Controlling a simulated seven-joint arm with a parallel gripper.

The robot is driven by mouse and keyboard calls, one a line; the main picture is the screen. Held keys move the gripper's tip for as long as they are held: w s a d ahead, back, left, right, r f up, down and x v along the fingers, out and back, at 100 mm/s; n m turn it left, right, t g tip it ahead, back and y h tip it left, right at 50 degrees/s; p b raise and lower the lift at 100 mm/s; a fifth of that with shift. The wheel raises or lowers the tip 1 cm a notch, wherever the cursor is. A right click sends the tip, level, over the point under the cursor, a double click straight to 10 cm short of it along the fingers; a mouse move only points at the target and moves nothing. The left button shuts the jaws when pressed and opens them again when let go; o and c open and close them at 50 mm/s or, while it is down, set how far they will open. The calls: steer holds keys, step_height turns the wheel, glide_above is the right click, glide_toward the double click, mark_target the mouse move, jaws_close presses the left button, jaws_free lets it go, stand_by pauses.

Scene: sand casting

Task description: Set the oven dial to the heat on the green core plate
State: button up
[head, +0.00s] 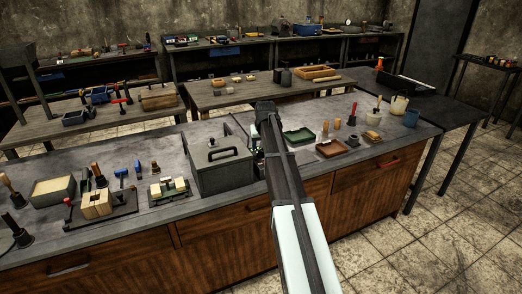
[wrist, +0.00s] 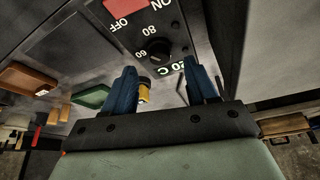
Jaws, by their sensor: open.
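The grey oven box (head: 222,172) with a black top handle stands on the front bench. Its control panel is hidden in the head view. In the wrist view, the black round dial (wrist: 155,50) sits on the dark panel among white marks 60, 80 and a partly covered "20 C". I cannot tell where it points. My gripper (wrist: 160,68) is open, its blue fingers apart, with the dial just beyond and between the tips; contact is not visible. A green shallow tray-like plate (head: 299,136) lies right of my arm and also shows in the wrist view (wrist: 92,97); no heat is readable on it.
A red ON/OFF switch (wrist: 126,12) is beside the dial. A brown tray (head: 332,148), small cylinders and pots stand right of my arm. Wooden blocks, mallets and a clamp rack (head: 170,188) are left of the oven. Other benches stand behind.

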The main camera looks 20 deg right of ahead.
mark_target(261, 151)
steer(key=shift+x, duration=1.95)
steer(key=shift+c, duration=0.4)
steer(key=c, duration=0.9)
steer(key=shift+m, duration=0.3)
steer(key=shift+w+a+m+g+h, duration=0.1)
steer(key=shift+m+g+h, duration=0.3)
steer(key=shift+m, duration=0.9)
steer(key=shift+a+m+g+h, duration=0.1)
steer(key=shift+m+h, duration=0.5)
steer(key=shift+m, duration=0.7)
steer(key=o, duration=1)
